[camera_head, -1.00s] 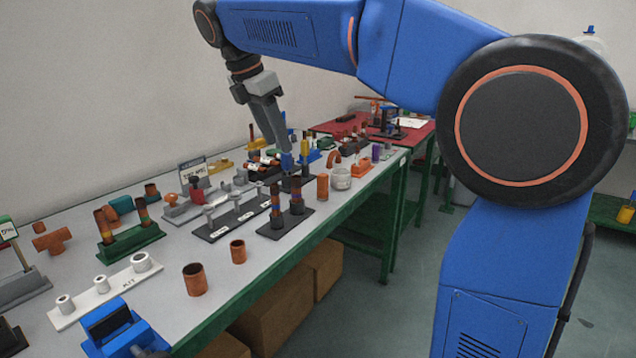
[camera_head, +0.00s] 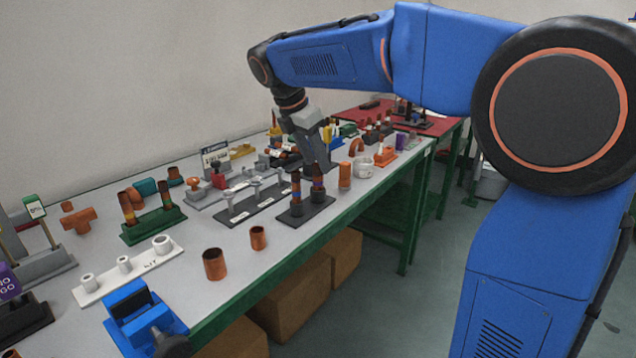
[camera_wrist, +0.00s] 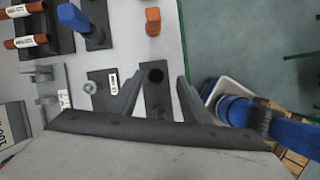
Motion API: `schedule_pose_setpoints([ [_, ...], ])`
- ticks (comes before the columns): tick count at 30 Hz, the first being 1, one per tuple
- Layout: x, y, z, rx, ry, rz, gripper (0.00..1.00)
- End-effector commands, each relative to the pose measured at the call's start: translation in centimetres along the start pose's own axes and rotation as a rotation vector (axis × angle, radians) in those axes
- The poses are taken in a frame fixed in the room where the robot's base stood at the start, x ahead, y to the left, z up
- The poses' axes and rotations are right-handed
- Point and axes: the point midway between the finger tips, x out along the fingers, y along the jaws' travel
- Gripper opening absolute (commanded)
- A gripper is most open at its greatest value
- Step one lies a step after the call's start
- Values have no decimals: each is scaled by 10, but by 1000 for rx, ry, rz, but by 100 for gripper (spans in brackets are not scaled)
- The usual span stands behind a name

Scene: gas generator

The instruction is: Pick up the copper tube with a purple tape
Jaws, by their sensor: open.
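A black stand (camera_head: 300,212) near the table's front edge holds two upright copper tubes with dark lower ends. The right tube (camera_head: 318,188) shows a purplish band; the left tube (camera_head: 296,186) has a band whose colour is hard to tell. My gripper (camera_head: 320,172) points down over the right tube and partly hides its top. In the wrist view my gripper (camera_wrist: 160,76) is open, with one finger on each side of the stand (camera_wrist: 158,92).
Two loose copper rings (camera_head: 215,264) stand at the front. A long dark stand (camera_head: 250,205) with grey fittings is close behind on the left. A green stand (camera_head: 153,225) is further left.

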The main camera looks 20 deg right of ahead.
Motion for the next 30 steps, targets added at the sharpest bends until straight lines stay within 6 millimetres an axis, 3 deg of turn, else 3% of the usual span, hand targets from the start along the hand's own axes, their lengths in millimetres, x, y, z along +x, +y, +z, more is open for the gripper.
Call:
schedule_pose_setpoints([
  [15,51,7,-5,1,0,-2,43],
  [24,54,7,-5,0,0,-2,43],
  [30,54,7,-5,0,0,-1,0],
])
